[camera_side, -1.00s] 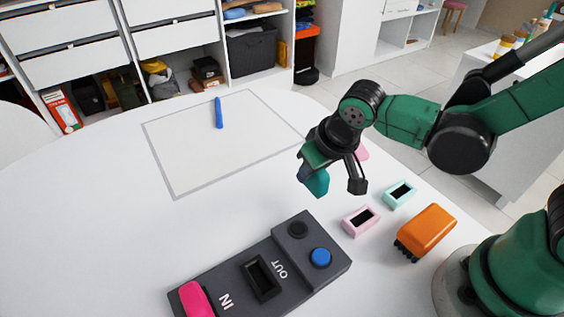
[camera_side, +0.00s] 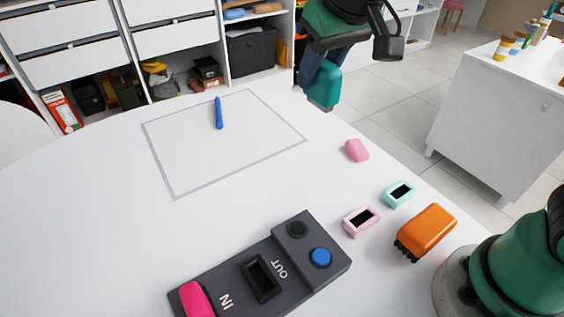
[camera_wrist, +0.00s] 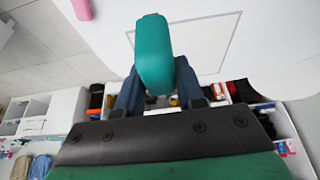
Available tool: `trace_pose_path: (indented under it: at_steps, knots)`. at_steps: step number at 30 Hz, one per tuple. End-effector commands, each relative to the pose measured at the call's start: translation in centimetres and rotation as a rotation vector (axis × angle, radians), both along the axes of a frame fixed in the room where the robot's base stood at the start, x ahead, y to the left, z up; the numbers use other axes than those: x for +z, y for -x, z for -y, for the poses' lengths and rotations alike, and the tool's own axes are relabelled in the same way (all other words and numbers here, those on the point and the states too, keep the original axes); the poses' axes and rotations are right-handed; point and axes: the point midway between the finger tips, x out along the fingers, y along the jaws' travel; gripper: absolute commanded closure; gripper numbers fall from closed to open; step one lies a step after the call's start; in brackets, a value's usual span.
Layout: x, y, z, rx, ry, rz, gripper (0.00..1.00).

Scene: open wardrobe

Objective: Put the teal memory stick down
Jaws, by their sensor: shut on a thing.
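The teal memory stick (camera_side: 324,84) is held in my gripper (camera_side: 318,66), high up at the top of the side view, near the far right edge of the table. In the wrist view the teal stick (camera_wrist: 153,55) sits between the two dark fingers of my gripper (camera_wrist: 155,88), which are shut on it. A pale teal piece with a dark slot (camera_side: 398,194) lies on the table at the right. A pink piece with a dark slot (camera_side: 361,221) lies beside it, and a small pink block (camera_side: 356,150) lies farther back.
A dark grey box marked IN and OUT (camera_side: 215,283) has a blue button (camera_side: 320,257) and a pink stick (camera_side: 196,299) at one end. An orange block (camera_side: 426,230) lies at the right. A grey-outlined rectangle (camera_side: 180,160) holds a blue pen (camera_side: 219,113). The left of the table is clear.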

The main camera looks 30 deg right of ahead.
Motion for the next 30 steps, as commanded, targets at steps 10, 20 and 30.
trace_pose_path:
  at_steps: [10,20,30]
  knots:
    - [-0.4,-8.1,-2.5,-0.001,0.000,0.000,1.00]
    - [-5.3,-16.6,-4.5,-0.001,0.000,0.000,1.00]
    - [-10.7,-21.1,-5.2,0.000,0.000,0.001,1.00]
